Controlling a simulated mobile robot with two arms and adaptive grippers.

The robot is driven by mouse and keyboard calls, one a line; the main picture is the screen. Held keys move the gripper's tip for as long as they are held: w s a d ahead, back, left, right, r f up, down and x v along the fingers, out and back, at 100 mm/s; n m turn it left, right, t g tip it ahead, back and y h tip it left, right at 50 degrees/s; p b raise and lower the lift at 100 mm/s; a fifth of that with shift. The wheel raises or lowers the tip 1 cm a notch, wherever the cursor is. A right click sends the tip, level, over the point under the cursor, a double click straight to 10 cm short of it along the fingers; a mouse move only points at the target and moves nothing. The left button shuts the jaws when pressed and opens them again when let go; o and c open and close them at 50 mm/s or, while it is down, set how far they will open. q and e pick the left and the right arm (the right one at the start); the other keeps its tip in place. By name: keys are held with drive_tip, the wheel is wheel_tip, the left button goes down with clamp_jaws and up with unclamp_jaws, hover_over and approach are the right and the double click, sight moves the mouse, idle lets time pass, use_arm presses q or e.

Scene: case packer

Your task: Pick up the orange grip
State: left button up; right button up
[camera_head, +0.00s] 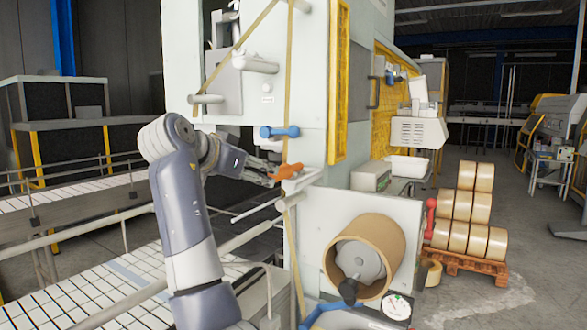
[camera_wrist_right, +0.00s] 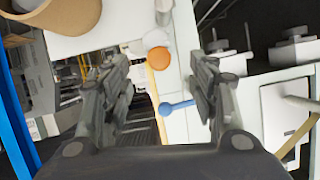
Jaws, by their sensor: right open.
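The orange grip (camera_head: 287,171) sits on the machine's front at the middle of the head view, at the end of a pale bar. In the right wrist view the orange grip (camera_wrist_right: 158,58) shows end-on as a round orange knob, framed between my two fingers. My right gripper (camera_head: 268,172) is open, with its fingertips close to the left side of the grip. In the right wrist view my right gripper (camera_wrist_right: 162,72) has a wide gap with nothing held in it. I cannot tell whether a finger touches the grip. My left gripper is not in view.
A blue handle (camera_head: 279,132) sits on the machine just above the grip; it also shows in the wrist view (camera_wrist_right: 176,106). A large brown tape roll (camera_head: 385,245) is mounted below right. A roller conveyor (camera_head: 95,290) with rails lies at lower left. Stacked rolls (camera_head: 468,207) stand on a pallet at right.

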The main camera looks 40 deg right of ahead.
sight(280, 173)
drive_tip(key=p+x, duration=0.2)
drive_tip(key=x, duration=0.1)
drive_tip(key=r+p+x, duration=0.1)
drive_tip(key=p+x, duration=0.1)
drive_tip(key=x, duration=0.2)
drive_tip(key=p+x, duration=0.2)
drive_tip(key=x, duration=0.1)
drive_tip(key=shift+d+r, duration=0.1)
drive_tip(key=shift+d, duration=0.4)
drive_tip(key=shift+w+d+f, duration=0.1)
drive_tip(key=shift+d+f, duration=0.1)
drive_tip(key=shift+a, duration=0.15)
drive_tip(key=shift+c, duration=0.6)
drive_tip(key=c, duration=0.9)
drive_tip(key=shift+r, duration=0.1)
drive_tip(key=shift+c, duration=0.4)
